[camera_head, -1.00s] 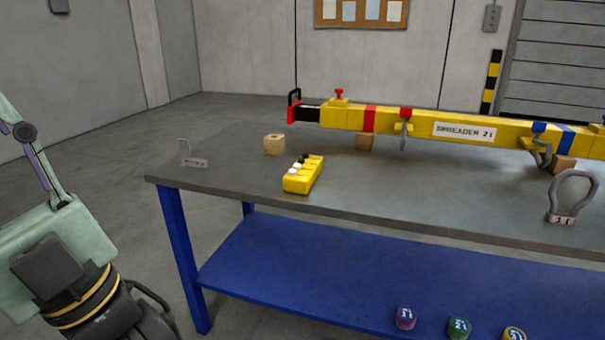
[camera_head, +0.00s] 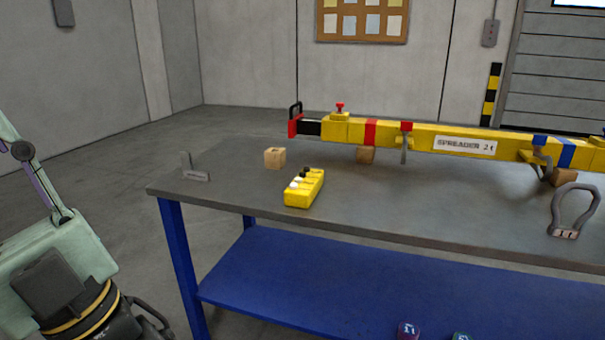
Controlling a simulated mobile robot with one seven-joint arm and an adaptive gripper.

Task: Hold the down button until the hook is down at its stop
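A yellow control box (camera_head: 304,189) lies on the grey table top near its front left. It has a few small black and white buttons on top; their markings are too small to read. A yellow spreader beam (camera_head: 420,138) lies along the back of the table on wooden blocks. A hook-like metal part (camera_head: 541,162) hangs at the beam's right side, and another (camera_head: 404,148) near its middle. I cannot tell which hook the task means. My arm is at the lower left, beside the table and apart from the box. Its gripper fingers are not visible.
The table (camera_head: 240,196) has a blue lower shelf (camera_head: 310,280) with coloured pieces at its front. A wooden block (camera_head: 275,157) and a small grey bracket (camera_head: 195,174) stand left of the box.

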